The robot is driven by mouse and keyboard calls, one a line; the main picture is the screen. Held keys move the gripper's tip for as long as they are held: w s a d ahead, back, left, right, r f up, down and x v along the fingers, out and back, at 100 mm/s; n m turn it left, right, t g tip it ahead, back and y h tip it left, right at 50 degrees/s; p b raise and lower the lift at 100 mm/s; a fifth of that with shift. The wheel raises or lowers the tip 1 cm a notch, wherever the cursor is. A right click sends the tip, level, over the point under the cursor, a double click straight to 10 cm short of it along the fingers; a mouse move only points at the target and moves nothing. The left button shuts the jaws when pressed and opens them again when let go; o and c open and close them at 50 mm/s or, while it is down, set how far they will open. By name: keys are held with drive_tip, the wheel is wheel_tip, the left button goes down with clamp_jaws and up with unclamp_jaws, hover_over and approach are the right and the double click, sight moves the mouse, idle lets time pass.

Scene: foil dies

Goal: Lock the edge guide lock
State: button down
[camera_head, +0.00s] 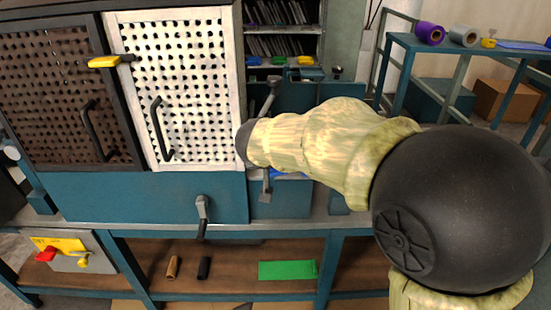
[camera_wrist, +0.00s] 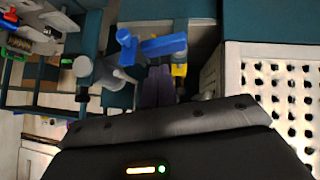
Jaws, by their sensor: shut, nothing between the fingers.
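In the wrist view, my gripper (camera_wrist: 158,88) shows as two dark fingers close together, shut and empty. A blue lever-like part (camera_wrist: 163,46) lies just beyond the fingertips, and a blue knob (camera_wrist: 125,38) stands to its left. A small yellow part (camera_wrist: 179,70) is just right of the fingers. I cannot tell which of these is the edge guide lock, nor whether the fingers touch any of them. In the head view, my arm crosses the middle and hides the gripper and most of the work area behind it.
A white perforated door (camera_head: 188,90) with a black handle stands left of my arm; it also shows at the right of the wrist view (camera_wrist: 270,88). A grey crank handle (camera_head: 202,215) sticks out below it. A blue side table (camera_head: 470,45) with rolls stands at the right.

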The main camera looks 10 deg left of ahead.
drive_tip(key=w+r+p+v, duration=0.1)
drive_tip(key=r+p+v, duration=0.1)
drive_tip(key=v, duration=1)
drive_tip(key=shift+w+a+r, duration=0.15)
drive_tip(key=shift+a+r, duration=0.05)
drive_tip(key=shift+a, duration=0.15)
